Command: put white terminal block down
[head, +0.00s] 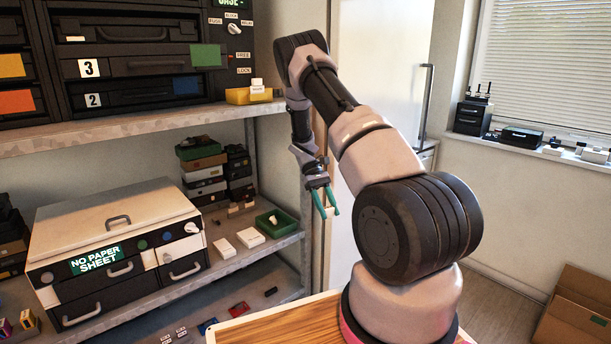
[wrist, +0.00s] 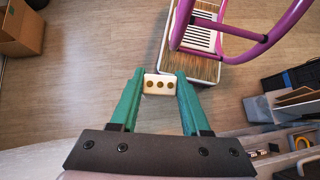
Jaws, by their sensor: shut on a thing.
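In the head view my gripper (head: 325,202) hangs fingers-down in the air, to the right of the lower shelf's front edge; the block cannot be made out there. Two white blocks, one on the left (head: 223,248) and one on the right (head: 250,237), lie on the lower shelf.
A green tray (head: 267,228) stands near the right end of the lower shelf (head: 243,262). A drawer unit labelled "NO PAPER SHEET" (head: 110,250) fills its left side. Stacked dark boxes (head: 203,172) stand behind. The upper shelf (head: 130,124) overhangs. A cardboard box (head: 575,310) stands on the floor.

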